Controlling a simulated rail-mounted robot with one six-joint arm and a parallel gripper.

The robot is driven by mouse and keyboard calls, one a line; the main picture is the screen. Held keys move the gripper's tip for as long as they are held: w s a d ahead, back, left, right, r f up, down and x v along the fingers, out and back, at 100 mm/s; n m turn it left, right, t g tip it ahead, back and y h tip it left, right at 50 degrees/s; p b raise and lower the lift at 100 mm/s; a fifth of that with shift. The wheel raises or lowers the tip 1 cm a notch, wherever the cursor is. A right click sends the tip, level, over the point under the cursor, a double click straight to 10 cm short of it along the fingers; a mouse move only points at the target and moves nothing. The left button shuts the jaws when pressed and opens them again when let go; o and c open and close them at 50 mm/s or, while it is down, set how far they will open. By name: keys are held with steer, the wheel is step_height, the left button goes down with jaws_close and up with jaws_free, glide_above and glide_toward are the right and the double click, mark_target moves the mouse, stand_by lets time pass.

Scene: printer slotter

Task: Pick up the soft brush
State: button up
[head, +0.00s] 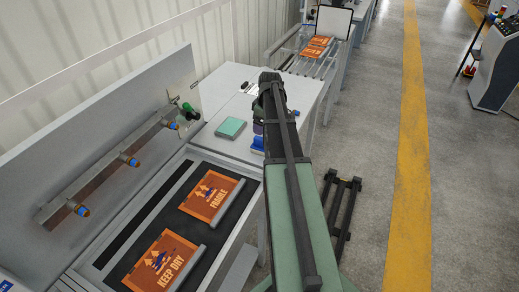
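I cannot make out the soft brush for certain. A small blue object (257,143) lies at the right edge of the white worktop, partly covered by my arm; it is too small to tell whether it is the brush. My arm reaches away over the worktop's right edge. Its far end is at the back of the worktop, and dark parts show just left of the arm. The fingers of my gripper are hidden or too small to tell apart, so I cannot see whether they are open or hold anything.
Orange printed cardboard sheets (211,197) lie on the dark conveyor (152,212). A bar with blue-tipped nozzles (128,159) runs along the left. The floor at right is mostly clear.

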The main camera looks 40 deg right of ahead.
mark_target(261, 138)
steer(key=f+b, duration=0.7)
steer(key=w+f+b, duration=0.1)
steer(key=f+b, duration=0.2)
steer(key=f, duration=0.1)
steer(key=shift+a, duration=0.3)
steer(key=shift+r, duration=0.25)
steer(key=c, duration=1)
steer(key=shift+c, duration=0.2)
step_height(261, 138, up, 20)
steer(key=p, duration=2)
